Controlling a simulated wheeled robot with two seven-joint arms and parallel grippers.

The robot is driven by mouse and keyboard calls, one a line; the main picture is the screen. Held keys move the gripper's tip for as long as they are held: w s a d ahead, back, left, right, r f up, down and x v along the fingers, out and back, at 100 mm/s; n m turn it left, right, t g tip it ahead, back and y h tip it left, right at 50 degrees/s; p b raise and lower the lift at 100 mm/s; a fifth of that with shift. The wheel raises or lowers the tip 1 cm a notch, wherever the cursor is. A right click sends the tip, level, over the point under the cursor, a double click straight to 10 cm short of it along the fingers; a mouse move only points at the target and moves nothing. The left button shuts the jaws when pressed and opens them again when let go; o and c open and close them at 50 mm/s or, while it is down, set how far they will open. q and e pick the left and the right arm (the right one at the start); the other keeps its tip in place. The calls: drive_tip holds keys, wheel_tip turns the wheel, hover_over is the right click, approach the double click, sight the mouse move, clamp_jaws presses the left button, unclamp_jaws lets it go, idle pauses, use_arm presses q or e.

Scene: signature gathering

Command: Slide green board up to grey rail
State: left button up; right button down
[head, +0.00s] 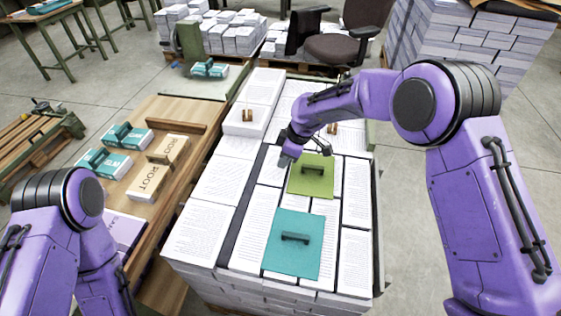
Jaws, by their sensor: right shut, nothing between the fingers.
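The green board (304,187), with a dark handle on top, lies flat on the paper stacks in the middle right. A long dark grey strip (240,212), which looks like the grey rail, runs along the stacks to its left. White printed pages show between the board and the strip. My right gripper (286,161) reaches down from above, shut and empty, just left of the green board's far left corner. Whether it touches the board or the pages I cannot tell. My left arm is at the lower left; its gripper is out of view.
A teal board (284,259) with a handle lies nearer on the same stacks. A small wooden block (248,115) stands on the far stack. A chair (340,47) is behind.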

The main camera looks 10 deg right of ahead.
sight(282, 185)
drive_tip(key=p+x, duration=0.1)
drive_tip(key=x, duration=0.8)
drive_tip(key=shift+w+a+r, duration=0.15)
drive_tip(key=shift+f+p, duration=0.2)
drive_tip(key=shift+p, duration=0.25)
drive_tip(key=d, duration=0.1)
drive_tip(key=s+d+p, duration=0.1)
drive_tip(key=shift+s+d, duration=0.1)
drive_tip(key=shift+d, duration=0.3)
drive_tip(key=shift+s+d, duration=0.15)
drive_tip(key=shift+d, duration=0.15)
drive_tip(key=shift+d+f, duration=0.1)
drive_tip(key=shift+d, duration=0.05)
use_arm(q)
wheel_tip(282, 185, up, 3)
drive_tip(key=shift+w+r, duration=0.1)
